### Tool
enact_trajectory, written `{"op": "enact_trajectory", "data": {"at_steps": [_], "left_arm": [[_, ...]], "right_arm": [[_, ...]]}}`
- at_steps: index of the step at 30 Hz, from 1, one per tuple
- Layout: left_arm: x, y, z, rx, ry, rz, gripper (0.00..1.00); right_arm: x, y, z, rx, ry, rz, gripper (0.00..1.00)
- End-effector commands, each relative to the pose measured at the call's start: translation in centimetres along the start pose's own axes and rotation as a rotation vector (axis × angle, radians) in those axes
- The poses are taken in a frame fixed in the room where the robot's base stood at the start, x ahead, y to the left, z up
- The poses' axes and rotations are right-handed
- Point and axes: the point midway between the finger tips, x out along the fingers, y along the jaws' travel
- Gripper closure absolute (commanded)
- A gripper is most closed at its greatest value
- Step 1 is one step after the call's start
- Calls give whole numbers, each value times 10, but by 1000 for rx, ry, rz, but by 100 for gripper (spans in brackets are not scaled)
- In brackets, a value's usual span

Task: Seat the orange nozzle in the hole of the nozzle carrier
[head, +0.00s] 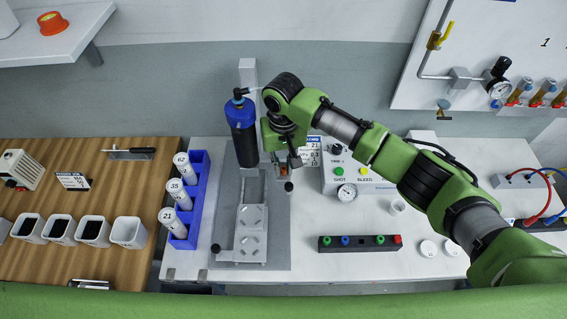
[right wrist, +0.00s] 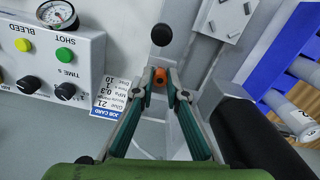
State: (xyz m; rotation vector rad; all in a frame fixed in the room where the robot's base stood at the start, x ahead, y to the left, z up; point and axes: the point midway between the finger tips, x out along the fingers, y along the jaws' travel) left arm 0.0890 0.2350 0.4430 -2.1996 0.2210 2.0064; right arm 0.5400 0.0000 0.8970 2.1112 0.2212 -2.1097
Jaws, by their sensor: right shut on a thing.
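My right gripper (head: 289,165) is beside the gantry column, to the right of the dark blue-capped cartridge (head: 242,135). In the right wrist view its two fingertips (right wrist: 159,77) are closed on the small orange nozzle (right wrist: 158,78), which shows between them. In the head view the nozzle is largely hidden by the gripper. The nozzle carrier cannot be made out for certain. A black bar with small coloured tops (head: 360,243) lies apart from the gripper, lower right. My left gripper is not in view.
A control box with gauge (head: 347,192) stands just right of the gripper. A black round knob (right wrist: 162,35) is just beyond the fingertips. A blue rack (head: 198,200) with numbered cartridges stands left. The white bench between the grey plate and the black bar is clear.

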Motion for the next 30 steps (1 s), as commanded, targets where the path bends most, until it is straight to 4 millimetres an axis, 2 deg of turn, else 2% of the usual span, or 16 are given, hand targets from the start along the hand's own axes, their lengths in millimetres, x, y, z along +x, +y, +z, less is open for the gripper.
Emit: {"op": "enact_trajectory", "data": {"at_steps": [8,9,10,11,21,26,30], "left_arm": [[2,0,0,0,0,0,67],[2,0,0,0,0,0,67],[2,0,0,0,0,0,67],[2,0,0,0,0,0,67],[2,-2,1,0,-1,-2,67],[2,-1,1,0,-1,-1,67],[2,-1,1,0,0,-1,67]], "right_arm": [[9,0,0,0,-1,0,94],[8,0,0,0,0,0,77],[8,0,0,0,0,0,69],[8,0,0,0,0,0,67],[6,0,0,0,0,0,67],[-11,0,-1,-1,3,-1,67],[-40,-1,-1,-1,4,-3,67]]}}
